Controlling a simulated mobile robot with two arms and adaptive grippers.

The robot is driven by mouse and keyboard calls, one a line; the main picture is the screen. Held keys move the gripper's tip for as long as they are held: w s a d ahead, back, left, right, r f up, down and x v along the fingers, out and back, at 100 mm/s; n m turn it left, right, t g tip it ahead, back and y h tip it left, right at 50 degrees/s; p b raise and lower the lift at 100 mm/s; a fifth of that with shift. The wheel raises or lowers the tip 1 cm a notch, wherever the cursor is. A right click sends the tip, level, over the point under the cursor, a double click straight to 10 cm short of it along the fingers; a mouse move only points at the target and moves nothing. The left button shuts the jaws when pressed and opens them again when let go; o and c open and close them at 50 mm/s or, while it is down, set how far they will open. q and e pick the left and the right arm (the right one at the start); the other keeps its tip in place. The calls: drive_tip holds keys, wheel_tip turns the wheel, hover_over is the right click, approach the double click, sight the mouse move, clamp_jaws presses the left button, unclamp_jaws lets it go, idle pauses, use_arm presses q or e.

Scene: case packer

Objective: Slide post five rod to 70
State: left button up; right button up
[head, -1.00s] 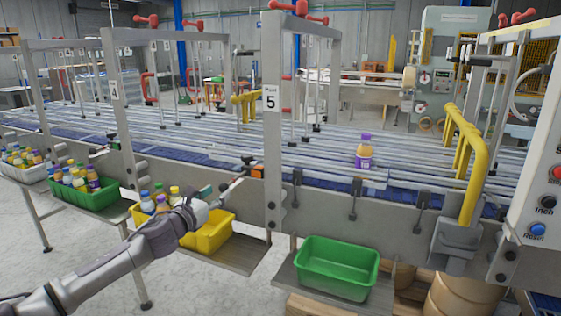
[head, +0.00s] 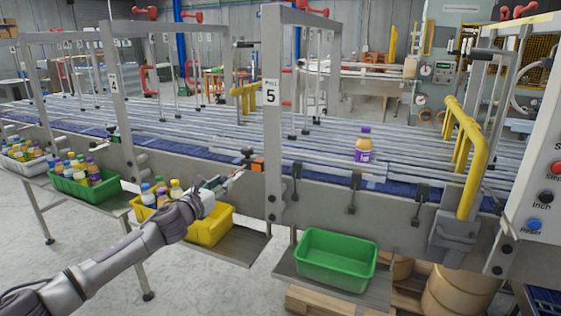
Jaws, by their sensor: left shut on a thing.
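Post five (head: 272,120) is a grey upright with a white "5" plate, at the near side of the conveyor. Just left of it, an orange block (head: 257,166) and a small dark clamp (head: 248,154) sit at the rail. My left gripper (head: 238,172) comes in from the left, its tips beside the orange block. It is shut on the small rod end there, which the fingers mostly hide. Any scale or number on the rod is too small to read. My right gripper is not in view.
A purple-capped bottle (head: 363,146) stands on the conveyor right of the post. Below are an empty green bin (head: 336,274), a yellow bin (head: 212,233) with bottles under my arm, and another green bin (head: 88,193). A yellow guard rail (head: 474,165) stands at the right.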

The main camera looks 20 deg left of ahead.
sight(228, 178)
use_arm(q)
drive_tip(key=shift+w+r, duration=0.1)
drive_tip(key=shift+w, duration=0.15)
idle(0.3)
drive_tip(key=shift+w, duration=0.4)
drive_tip(key=shift+w+d+p, duration=0.1)
drive_tip(key=shift+w+p, duration=0.35)
drive_tip(key=shift+w, duration=0.9)
drive_tip(key=o, duration=0.9)
drive_tip(key=shift+s, duration=1.2)
drive_tip(key=s, duration=0.4)
drive_tip(key=shift+s+a, duration=0.25)
drive_tip(key=shift+s, duration=0.1)
